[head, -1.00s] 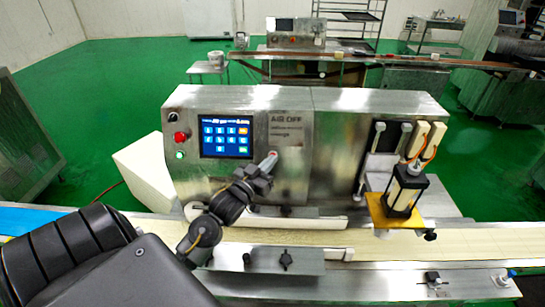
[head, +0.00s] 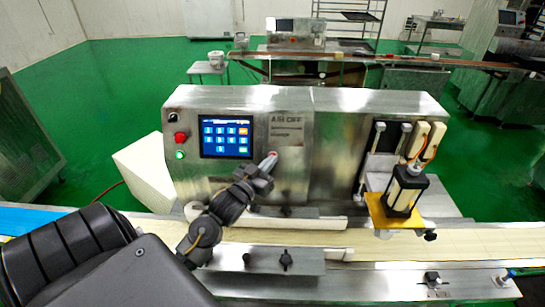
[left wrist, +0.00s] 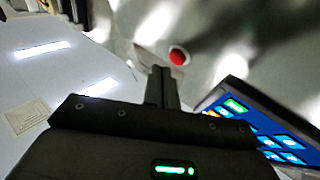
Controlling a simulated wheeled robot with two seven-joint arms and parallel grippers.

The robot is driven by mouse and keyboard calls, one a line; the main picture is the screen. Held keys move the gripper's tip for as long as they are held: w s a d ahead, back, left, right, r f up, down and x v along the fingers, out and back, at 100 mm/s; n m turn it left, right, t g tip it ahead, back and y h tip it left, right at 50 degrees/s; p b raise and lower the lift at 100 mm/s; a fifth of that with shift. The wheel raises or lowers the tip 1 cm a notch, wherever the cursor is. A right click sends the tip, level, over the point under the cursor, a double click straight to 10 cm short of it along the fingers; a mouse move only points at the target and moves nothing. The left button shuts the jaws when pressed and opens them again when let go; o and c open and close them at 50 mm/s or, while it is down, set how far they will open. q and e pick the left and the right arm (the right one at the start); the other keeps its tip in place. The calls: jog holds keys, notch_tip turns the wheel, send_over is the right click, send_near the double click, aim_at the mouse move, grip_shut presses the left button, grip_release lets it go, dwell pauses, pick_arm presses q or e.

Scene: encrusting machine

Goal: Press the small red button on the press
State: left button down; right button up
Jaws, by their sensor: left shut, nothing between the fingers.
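The press (head: 335,150) is a steel machine with a lit blue touchscreen (head: 226,137) on its front. A small red button (head: 272,154) sits to the right of the screen, on the bare metal face. In the left wrist view the red button (left wrist: 178,57) shows in a pale ring, just beyond the fingertips. My left gripper (head: 266,166) is shut and empty, its tip close by the button. It also shows in the left wrist view (left wrist: 161,73). I cannot tell whether the tip touches the button. My right gripper is not in view.
A larger red knob (head: 180,137) and a green-lit button (head: 180,154) are left of the screen. A conveyor belt (head: 385,243) runs along the front, with a black cylinder unit (head: 405,189) at the right.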

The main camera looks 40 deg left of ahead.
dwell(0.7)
pick_arm(q)
jog(key=shift+w+a+f, duration=0.2)
jog(key=shift+w+a, duration=0.05)
jog(key=shift+w, duration=0.05)
jog(key=shift+w+a+f, duration=0.15)
jog(key=shift+w+a, duration=0.05)
jog(key=shift+w, duration=0.05)
dwell(0.8)
jog(key=shift+s, duration=0.1)
jog(key=shift+s+d+r+p, duration=0.3)
jog(key=shift+s+d+p, duration=0.2)
jog(key=shift+p, duration=0.15)
